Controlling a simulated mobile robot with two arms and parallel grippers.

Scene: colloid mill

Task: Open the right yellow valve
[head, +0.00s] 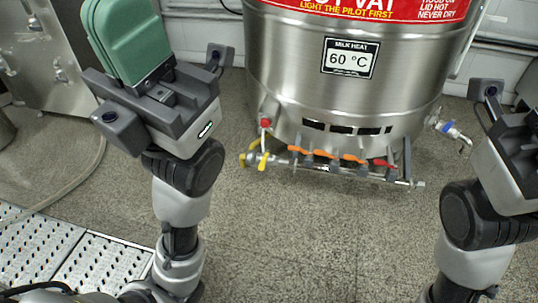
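Two small yellow valve handles show at the left end of the pipe rail under the steel vat. The right yellow valve (263,160) sits just below a red knob. The left yellow valve (243,160) is close beside it at the pipe end. My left gripper (145,85) is raised at the upper left, apart from both valves.
The steel vat (285,60) fills the upper middle. Its pipe rail also carries orange handles (325,154) and a red handle (384,164). A blue-handled tap (452,131) sticks out at the right. A drain grate (95,265) lies lower left. The speckled floor in front is clear.

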